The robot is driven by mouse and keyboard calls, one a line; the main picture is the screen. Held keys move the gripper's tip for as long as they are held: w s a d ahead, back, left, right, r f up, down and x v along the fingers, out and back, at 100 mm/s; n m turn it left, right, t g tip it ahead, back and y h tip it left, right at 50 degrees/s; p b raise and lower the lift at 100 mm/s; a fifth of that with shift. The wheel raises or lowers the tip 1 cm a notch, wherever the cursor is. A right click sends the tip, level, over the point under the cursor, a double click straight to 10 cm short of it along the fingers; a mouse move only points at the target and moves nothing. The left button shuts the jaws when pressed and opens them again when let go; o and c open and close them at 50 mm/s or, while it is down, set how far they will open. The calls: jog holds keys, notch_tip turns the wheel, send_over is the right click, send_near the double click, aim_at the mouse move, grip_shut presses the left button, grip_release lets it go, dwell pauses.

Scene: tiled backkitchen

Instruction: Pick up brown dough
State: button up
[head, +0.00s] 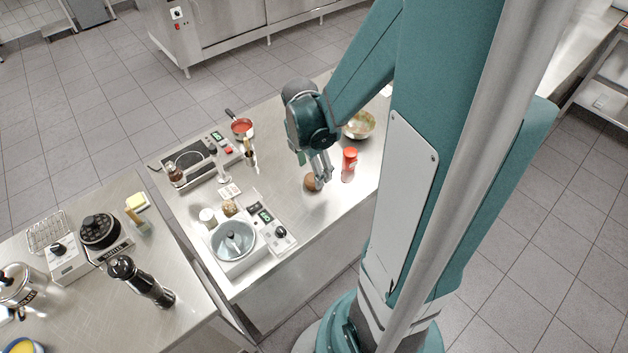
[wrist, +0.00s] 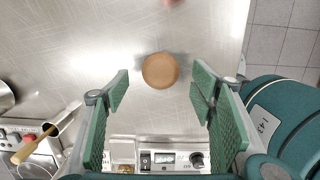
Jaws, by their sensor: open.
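The brown dough (head: 311,183) is a small round lump on the steel table, below my gripper in the head view. It also shows in the wrist view (wrist: 160,71) as a smooth tan disc, with nothing touching it. My gripper (head: 318,174) points down just above the dough. In the wrist view my gripper (wrist: 158,88) is open, with its green ribbed pads apart on the left and right of the dough. I cannot tell the exact height of the fingertips above it.
A red-capped shaker (head: 349,164) stands close to the right of the dough. A metal bowl (head: 359,125) lies behind it. A scale with a round pan (head: 233,240) stands at the front left, and a red-filled saucepan (head: 241,127) at the back. The table around the dough is mostly bare.

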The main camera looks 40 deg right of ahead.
jog(key=shift+d+f+b, duration=0.15)
jog(key=shift+f, duration=1)
jog(key=shift+d+f+b, duration=0.1)
jog(key=shift+f+b, duration=0.05)
jog(key=shift+f, duration=1)
jog(key=c, duration=1)
